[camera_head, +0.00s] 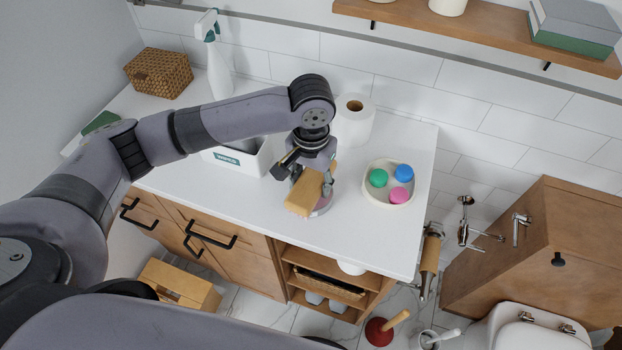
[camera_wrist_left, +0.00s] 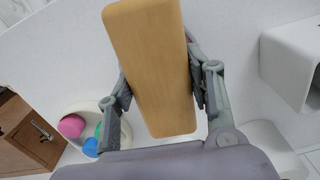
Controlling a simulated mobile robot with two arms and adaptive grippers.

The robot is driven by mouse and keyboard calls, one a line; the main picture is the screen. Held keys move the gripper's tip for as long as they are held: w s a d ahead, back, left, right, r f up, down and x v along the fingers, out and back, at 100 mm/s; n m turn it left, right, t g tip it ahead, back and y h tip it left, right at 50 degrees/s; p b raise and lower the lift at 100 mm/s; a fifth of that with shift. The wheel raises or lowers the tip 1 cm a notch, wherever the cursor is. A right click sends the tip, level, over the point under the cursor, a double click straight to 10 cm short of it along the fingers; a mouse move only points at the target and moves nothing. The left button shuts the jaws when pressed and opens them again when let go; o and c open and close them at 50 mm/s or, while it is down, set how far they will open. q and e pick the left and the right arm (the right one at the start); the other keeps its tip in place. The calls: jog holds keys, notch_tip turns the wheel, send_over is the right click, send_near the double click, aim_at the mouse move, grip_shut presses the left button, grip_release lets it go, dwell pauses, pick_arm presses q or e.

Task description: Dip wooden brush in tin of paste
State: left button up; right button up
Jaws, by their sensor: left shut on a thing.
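My left gripper (camera_head: 312,172) is over the white counter, shut on the wooden brush (camera_head: 303,194). The brush is a light wooden block, held tilted. In the left wrist view the block (camera_wrist_left: 150,65) lies between the two fingers of my left gripper (camera_wrist_left: 160,92). A round, greyish-pink tin (camera_head: 322,208) shows in part just under and behind the brush on the counter. The brush and gripper hide most of the tin, and I cannot tell whether the brush touches its contents. My right gripper is not in view.
A paper roll (camera_head: 354,118) stands behind, a white box (camera_head: 245,158) to the left, a spray bottle (camera_head: 215,62) and wicker basket (camera_head: 158,73) farther back. The counter (camera_head: 375,242) is clear in front.

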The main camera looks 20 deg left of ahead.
aim_at(311, 180)
pick_arm(q)
jog(key=shift+s+f+p, duration=0.2)
jog(key=shift+f+p, duration=0.05)
jog(key=shift+p, duration=0.15)
dwell(1.5)
notch_tip(311, 180, up, 2)
jog(key=shift+w+p, duration=0.1)
jog(key=shift+p, duration=1.1)
notch_tip(311, 180, up, 6)
jog(key=p, duration=0.7)
jog(key=shift+w+f, duration=0.1)
jog(key=shift+f, duration=0.15)
